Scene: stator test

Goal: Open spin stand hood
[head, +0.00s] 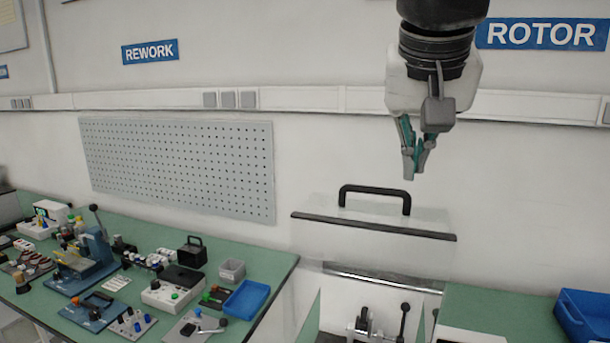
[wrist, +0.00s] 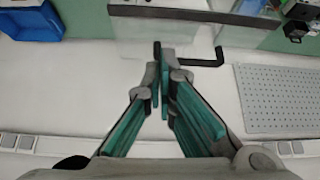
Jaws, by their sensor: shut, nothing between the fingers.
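The spin stand hood (head: 375,246) is a clear panel with a dark edge strip in the head view, with a black bar handle (head: 375,190) on top. It looks raised, with the stand's inside visible below it. My gripper (head: 411,172) is shut and empty, just above and right of the handle, apart from it in the head view. In the wrist view my gripper (wrist: 161,55) points toward the hood (wrist: 165,28), and the handle (wrist: 190,60) shows beside and behind the fingertips. I cannot tell there whether they touch.
A green bench (head: 262,262) at left holds tools, fixtures and a blue bin (head: 245,299). Another green bench (head: 500,310) at right holds a blue bin (head: 585,315). A lever (head: 403,320) stands inside the stand. The wall space around my gripper is clear.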

